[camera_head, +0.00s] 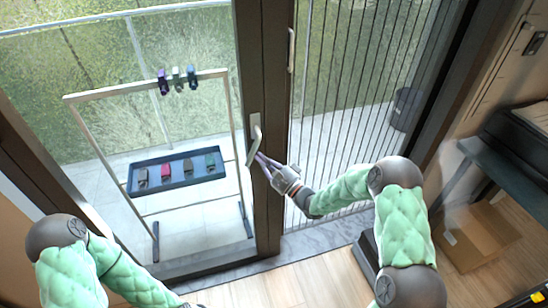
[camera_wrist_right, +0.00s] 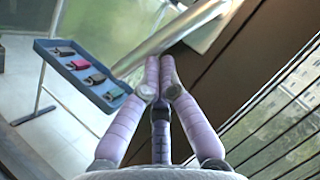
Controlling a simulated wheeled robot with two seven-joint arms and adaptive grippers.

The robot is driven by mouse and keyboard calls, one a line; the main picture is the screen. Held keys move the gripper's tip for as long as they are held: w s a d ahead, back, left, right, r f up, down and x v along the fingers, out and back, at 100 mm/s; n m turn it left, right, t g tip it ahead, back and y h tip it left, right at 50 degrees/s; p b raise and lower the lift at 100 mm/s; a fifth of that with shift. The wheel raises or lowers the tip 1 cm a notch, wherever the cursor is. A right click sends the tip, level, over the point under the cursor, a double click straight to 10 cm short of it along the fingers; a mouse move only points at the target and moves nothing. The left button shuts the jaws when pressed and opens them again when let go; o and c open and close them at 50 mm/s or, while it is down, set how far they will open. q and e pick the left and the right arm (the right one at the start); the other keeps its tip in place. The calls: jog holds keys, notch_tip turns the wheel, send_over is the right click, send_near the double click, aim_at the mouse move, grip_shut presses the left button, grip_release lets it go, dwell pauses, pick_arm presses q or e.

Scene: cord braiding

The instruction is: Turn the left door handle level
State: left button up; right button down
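The left door handle (camera_head: 252,148) is a pale metal lever on the dark door frame. It hangs down steeply from its mount, tilted slightly left at the lower end, not level. In the right wrist view the lever (camera_wrist_right: 150,45) is a bright bar crossing diagonally behind the fingertips. My right gripper (camera_head: 261,157) has its slim purple fingers at the lever's lower part. In the right wrist view my right gripper (camera_wrist_right: 160,62) has its fingertips almost together, with no lever visible between them. Whether they touch the lever is unclear. My left gripper is outside the frame.
Another slim handle (camera_head: 291,50) is on the right door panel with vertical bars. Behind the glass are a rack (camera_head: 146,87) with several clips and a blue tray (camera_head: 141,164) of small items. A cardboard box (camera_head: 472,238) stands at right. The wooden floor is clear in front.

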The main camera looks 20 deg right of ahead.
aim_at(248, 160)
jog(key=a+m+t, duration=0.1)
jog(key=m, duration=0.1)
jog(key=a+m+t+h, duration=0.1)
jog(key=a+m, duration=0.1)
jog(key=shift+r+m+t, duration=0.15)
jog(key=shift+m+t, duration=0.25)
jog(key=shift+a+r+b, duration=0.3)
jog(key=shift+a+r, duration=0.25)
jog(key=shift+a, duration=0.2)
jog(key=shift+a+r+m+t+h, duration=0.45)
jog(key=shift+a+r+m, duration=0.55)
jog(key=shift+a+r, duration=0.55)
jog(key=shift+r, duration=0.15)
